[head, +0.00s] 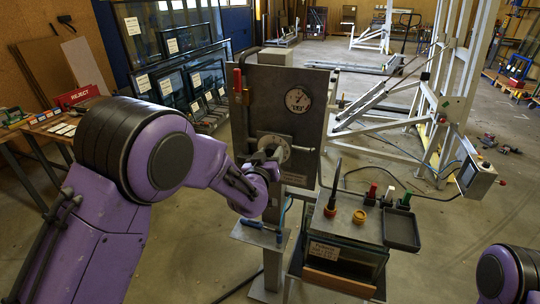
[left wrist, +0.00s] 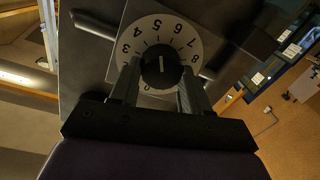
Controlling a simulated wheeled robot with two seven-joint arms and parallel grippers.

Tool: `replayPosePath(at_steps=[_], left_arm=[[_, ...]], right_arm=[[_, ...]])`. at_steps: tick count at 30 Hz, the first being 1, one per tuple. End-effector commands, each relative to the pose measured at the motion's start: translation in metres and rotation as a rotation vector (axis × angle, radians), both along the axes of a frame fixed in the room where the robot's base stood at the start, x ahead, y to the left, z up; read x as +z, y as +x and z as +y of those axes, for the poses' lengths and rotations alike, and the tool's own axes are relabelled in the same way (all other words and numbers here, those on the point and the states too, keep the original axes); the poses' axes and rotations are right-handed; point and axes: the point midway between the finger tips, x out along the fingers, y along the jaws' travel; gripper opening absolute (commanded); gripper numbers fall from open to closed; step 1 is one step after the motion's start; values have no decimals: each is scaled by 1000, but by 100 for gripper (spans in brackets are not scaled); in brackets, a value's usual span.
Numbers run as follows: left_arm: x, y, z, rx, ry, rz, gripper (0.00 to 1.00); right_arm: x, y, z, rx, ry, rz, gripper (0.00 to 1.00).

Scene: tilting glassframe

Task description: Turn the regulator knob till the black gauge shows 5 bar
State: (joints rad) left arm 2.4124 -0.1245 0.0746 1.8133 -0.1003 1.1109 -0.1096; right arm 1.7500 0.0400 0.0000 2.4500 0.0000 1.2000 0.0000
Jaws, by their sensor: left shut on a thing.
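The regulator knob (left wrist: 161,67) is black with a white pointer line. It sits in the middle of a white dial plate (left wrist: 185,40) with printed numbers. My left gripper (left wrist: 157,85) is shut on the knob, one finger on each side. In the head view the left gripper (head: 268,158) is at the panel, in front of the dial plate (head: 283,148), and hides most of the knob. My right gripper is out of view.
A red-handled lever (head: 238,82) and pipe run up the panel's left edge. Below right stands a box (head: 345,228) with coloured knobs and a black tray (head: 402,229). A white steel frame (head: 440,110) stands behind on the right.

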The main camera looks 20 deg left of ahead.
Motion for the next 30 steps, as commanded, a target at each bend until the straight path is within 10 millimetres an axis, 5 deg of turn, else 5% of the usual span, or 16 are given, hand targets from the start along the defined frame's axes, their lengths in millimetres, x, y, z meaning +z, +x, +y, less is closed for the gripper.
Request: replayPosePath(at_steps=[2, 3, 5, 15, 30], left_arm=[[-3, -1, 0, -1, 1, 7, 16], [-3, -1, 0, -1, 1, 7, 60], [-3, -1, 0, -1, 1, 6, 72], [-1, -6, 0, -1, 0, 2, 72], [1, -102, -2, 0, 0, 4, 72]], right_arm=[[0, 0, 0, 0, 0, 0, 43], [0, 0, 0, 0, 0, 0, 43], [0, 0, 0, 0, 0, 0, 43], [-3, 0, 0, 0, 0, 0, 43], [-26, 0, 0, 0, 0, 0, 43]])
